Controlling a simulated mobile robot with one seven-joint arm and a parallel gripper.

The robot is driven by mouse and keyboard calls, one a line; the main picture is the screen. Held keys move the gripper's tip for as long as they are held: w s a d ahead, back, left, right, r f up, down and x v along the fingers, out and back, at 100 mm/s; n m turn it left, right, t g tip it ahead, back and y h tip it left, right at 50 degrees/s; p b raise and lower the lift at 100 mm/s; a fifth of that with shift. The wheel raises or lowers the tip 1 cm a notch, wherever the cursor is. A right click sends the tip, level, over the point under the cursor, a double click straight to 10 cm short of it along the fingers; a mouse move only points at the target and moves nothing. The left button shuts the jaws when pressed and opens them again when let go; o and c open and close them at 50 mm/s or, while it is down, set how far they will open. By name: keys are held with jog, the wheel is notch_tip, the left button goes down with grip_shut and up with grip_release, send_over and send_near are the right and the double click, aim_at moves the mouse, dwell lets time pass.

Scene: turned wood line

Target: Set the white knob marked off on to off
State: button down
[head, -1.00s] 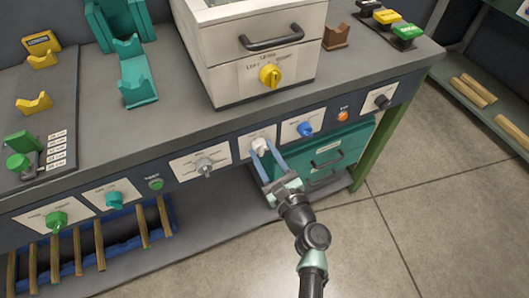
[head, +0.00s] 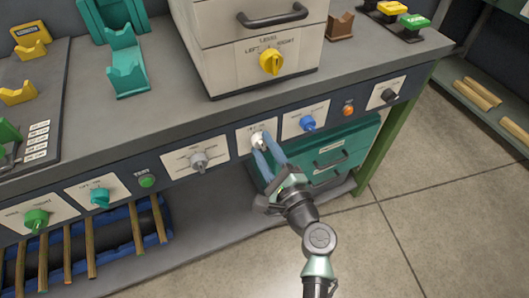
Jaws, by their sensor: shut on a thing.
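The white knob (head: 257,138) sits on a pale plate (head: 243,129) on the dark front panel of the bench. The plate's lettering is too small and partly covered to read fully. My gripper (head: 260,147) reaches up from the lower right, and its two blue fingers are shut on the white knob. The fingers hide part of the knob, so its pointer direction cannot be told.
A blue knob (head: 308,122) is close on the right, and a grey knob (head: 199,160) is on the left. An orange button (head: 348,110) and a black knob (head: 388,95) are further right. Teal drawers (head: 335,152) stand below. The floor in front is clear.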

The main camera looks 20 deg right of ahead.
jog(key=shift+f+n+b, duration=0.1)
jog(key=shift+n+b, duration=0.25)
jog(key=shift+n, duration=0.25)
jog(key=shift+c, duration=2.1)
grip_release()
jog(key=s, duration=1.3)
jog(key=shift+d, duration=0.2)
